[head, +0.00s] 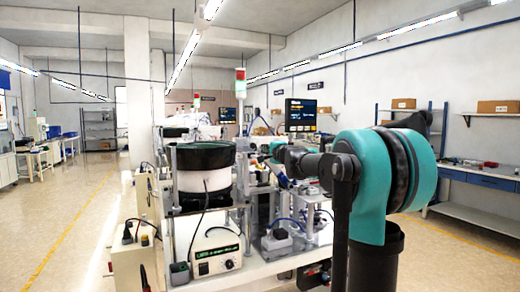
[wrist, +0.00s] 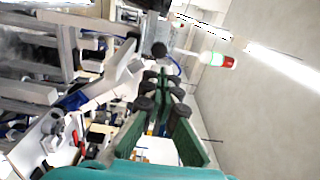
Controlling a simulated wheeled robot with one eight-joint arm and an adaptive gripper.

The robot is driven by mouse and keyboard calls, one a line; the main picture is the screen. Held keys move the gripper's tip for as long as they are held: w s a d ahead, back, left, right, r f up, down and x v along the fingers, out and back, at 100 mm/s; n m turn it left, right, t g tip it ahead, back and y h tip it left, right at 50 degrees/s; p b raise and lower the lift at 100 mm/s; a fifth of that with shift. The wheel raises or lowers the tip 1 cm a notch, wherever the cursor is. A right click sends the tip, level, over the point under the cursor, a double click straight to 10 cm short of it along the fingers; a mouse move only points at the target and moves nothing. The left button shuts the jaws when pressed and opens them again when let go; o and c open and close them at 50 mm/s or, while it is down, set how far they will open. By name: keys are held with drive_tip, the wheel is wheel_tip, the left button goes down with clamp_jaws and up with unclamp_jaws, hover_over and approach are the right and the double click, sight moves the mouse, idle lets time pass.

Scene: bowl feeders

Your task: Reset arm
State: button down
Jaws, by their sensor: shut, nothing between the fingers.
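My arm, with its teal and black joints, reaches in from the right of the head view, toward the bowl feeder machine. In the wrist view, my gripper (wrist: 163,75) has its dark green and black fingers together, with nothing held between them. It points toward white and metal machine parts, and I see no contact with them. In the head view the end of the arm is small and lies against the cluttered bench, so the fingers are hard to make out there.
A black-topped bowl feeder (head: 205,165) stands left of the arm, above a controller box (head: 216,257) on the white bench. A monitor (head: 301,114) stands behind. A blue-fronted side bench (head: 485,180) runs along the right wall. The left aisle floor (head: 75,215) is clear.

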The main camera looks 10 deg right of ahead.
drive_tip(key=v, duration=0.5)
drive_tip(key=s+a+f+n+g, duration=0.2)
drive_tip(key=s+f+n, duration=0.1)
drive_tip(key=s+f, duration=0.4)
drive_tip(key=s+a+f+n+g+y, duration=0.1)
drive_tip(key=s+a+f+n+g, duration=0.25)
drive_tip(key=f, duration=0.65)
drive_tip(key=s+a+f+n+g, duration=0.1)
drive_tip(key=s+f+n+g, duration=0.15)
drive_tip(key=s+f, duration=0.55)
drive_tip(key=s+d+f+n+g+h, duration=0.1)
drive_tip(key=s+d+f+h, duration=0.1)
drive_tip(key=s+f, duration=0.6)
drive_tip(key=s+d+f+n+g+h, duration=0.2)
drive_tip(key=s+d+f, duration=0.3)
drive_tip(key=s+f, duration=0.2)
drive_tip(key=s+d+f+n+g+h, duration=0.2)
drive_tip(key=s+d+f, duration=0.1)
drive_tip(key=s+f, duration=0.5)
drive_tip(key=shift+s+d+f+h, duration=0.3)
drive_tip(key=shift+s+d+f, duration=0.05)
drive_tip(key=shift+s, duration=0.6)
drive_tip(key=shift+w, duration=0.1)
